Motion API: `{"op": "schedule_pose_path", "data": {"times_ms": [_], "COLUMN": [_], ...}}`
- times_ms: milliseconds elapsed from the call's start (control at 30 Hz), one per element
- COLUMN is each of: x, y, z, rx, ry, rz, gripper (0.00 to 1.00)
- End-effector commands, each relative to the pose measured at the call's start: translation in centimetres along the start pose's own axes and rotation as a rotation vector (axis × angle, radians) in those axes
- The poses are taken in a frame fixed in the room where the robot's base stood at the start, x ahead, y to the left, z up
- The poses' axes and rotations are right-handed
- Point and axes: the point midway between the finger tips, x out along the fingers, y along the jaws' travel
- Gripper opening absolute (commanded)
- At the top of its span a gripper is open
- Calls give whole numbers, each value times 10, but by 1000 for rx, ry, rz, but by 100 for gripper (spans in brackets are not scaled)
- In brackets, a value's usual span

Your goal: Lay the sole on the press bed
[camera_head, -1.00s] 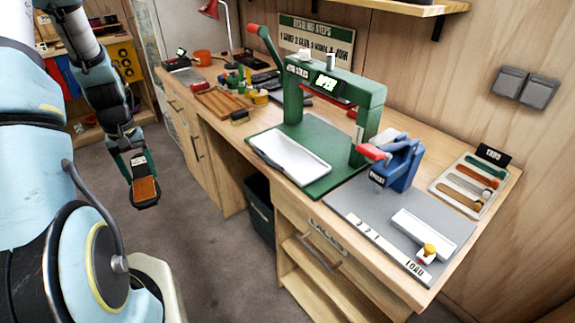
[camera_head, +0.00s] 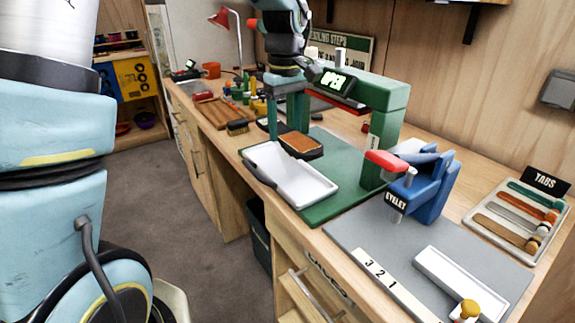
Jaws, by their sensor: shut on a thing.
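My gripper (camera_head: 287,122) hangs at the left side of the green press (camera_head: 383,105), whose display reads OPEN. It is shut on the sole (camera_head: 303,145), a brown-orange piece with a dark rim. The sole is roughly level, over or on the back left of the press's green base (camera_head: 335,205); I cannot tell whether it touches. A white tray-like piece (camera_head: 312,188) sits at the front left of that base, just in front of the sole. The bed under the press head is partly hidden by the press frame.
A blue eyelet tool (camera_head: 432,195) with a red handle stands right of the press. A grey mat (camera_head: 390,237) with a narrow white tray lies at the front right. The tabs tray (camera_head: 490,222) is at far right. Brushes and pots crowd the back left.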

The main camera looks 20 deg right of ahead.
Motion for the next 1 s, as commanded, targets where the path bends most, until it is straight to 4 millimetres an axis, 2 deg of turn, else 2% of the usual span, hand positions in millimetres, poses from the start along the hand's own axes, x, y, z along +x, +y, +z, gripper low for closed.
{"op": "schedule_pose_path", "data": {"times_ms": [200,567,1000], "x": [37,78,87], "y": [-2,-2,-1], "z": [0,0,-1], "rx": [-1,-1,0], "ry": [-3,-3,0], "rz": [-4,-4,-1], "gripper": [0,0,0]}}
